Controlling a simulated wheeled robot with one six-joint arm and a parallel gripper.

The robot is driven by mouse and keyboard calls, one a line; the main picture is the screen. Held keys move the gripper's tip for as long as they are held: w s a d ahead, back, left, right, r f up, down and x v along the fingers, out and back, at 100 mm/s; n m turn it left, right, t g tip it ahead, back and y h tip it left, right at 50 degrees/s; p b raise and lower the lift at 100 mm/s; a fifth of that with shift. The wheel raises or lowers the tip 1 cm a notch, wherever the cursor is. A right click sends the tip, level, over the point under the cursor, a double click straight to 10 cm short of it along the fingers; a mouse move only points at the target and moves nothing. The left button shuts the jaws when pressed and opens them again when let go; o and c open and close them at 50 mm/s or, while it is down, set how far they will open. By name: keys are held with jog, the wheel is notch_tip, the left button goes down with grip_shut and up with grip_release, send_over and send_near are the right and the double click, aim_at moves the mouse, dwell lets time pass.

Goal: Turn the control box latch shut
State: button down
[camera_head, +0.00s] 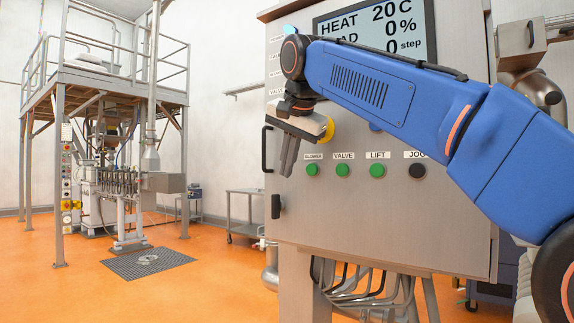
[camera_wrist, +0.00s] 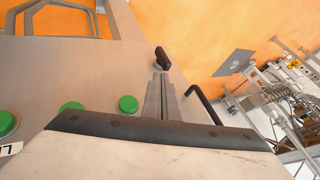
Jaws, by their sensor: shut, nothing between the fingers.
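The grey metal control box (camera_head: 440,225) fills the right half of the head view. Its small black latch (camera_head: 276,206) sits low on the box's left edge and looks upright there. In the wrist view the latch (camera_wrist: 163,58) lies just beyond my fingertips. My gripper (camera_head: 287,172) is shut and empty, pointing down in front of the box's left side, above the latch. In the wrist view my gripper (camera_wrist: 160,80) shows its fingers together, apparently apart from the latch, though the exact gap is hard to tell.
A black bar handle (camera_head: 265,148) is on the box's left edge above the latch. Green buttons (camera_head: 343,170) and a black knob (camera_head: 417,171) line the front. Cables (camera_head: 365,290) hang below. A grey cart (camera_head: 243,215) and machinery stand behind on open orange floor.

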send_near(280, 204)
jog(key=x, duration=0.4)
